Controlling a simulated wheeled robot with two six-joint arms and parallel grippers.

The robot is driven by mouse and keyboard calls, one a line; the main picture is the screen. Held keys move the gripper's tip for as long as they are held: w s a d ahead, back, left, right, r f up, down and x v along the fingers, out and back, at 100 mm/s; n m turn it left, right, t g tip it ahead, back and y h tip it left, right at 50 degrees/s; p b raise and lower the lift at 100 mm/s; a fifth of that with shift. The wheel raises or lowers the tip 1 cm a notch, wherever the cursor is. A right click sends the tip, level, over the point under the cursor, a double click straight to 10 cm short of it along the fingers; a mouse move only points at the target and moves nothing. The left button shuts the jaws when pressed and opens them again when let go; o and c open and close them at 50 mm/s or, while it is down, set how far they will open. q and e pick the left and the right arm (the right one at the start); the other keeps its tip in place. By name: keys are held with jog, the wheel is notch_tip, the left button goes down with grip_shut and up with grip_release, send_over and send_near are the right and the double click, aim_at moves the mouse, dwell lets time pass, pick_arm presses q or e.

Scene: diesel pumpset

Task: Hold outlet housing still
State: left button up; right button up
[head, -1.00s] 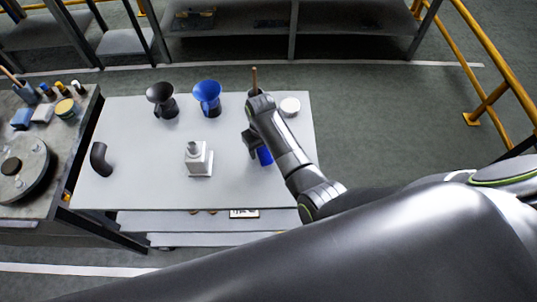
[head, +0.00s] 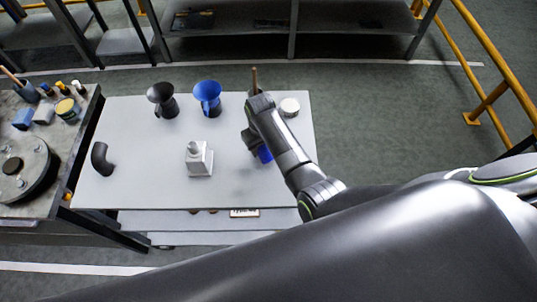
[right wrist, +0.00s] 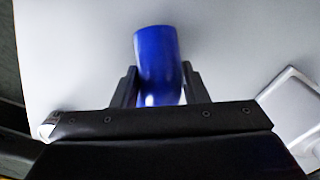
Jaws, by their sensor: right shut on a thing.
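My right gripper (right wrist: 159,88) is shut on a blue cylindrical part (right wrist: 157,55), with one finger on each side of it. In the head view the blue part (head: 265,154) shows only a little beside my right arm, low over the right half of the table. My arm hides most of the gripper there, and I cannot tell whether the part touches the table. A grey housing with a square base and a raised neck (head: 199,159) stands upright on the table, left of my gripper and apart from it. It shows partly at the right edge of the wrist view (right wrist: 292,105). My left gripper is out of view.
On the pale table (head: 135,140) stand a black funnel-shaped part (head: 161,97), a blue funnel-shaped part (head: 208,94) and a white round part (head: 290,107). A cluttered workbench (head: 75,150) adjoins the left side.

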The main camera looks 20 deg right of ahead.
jog(key=shift+w+a+r, duration=0.2)
jog(key=shift+w+r, duration=0.3)
jog(key=shift+w, duration=0.15)
jog(key=shift+w+a+r, duration=0.2)
jog(key=shift+w+r, duration=0.25)
jog(key=shift+w, duration=0.15)
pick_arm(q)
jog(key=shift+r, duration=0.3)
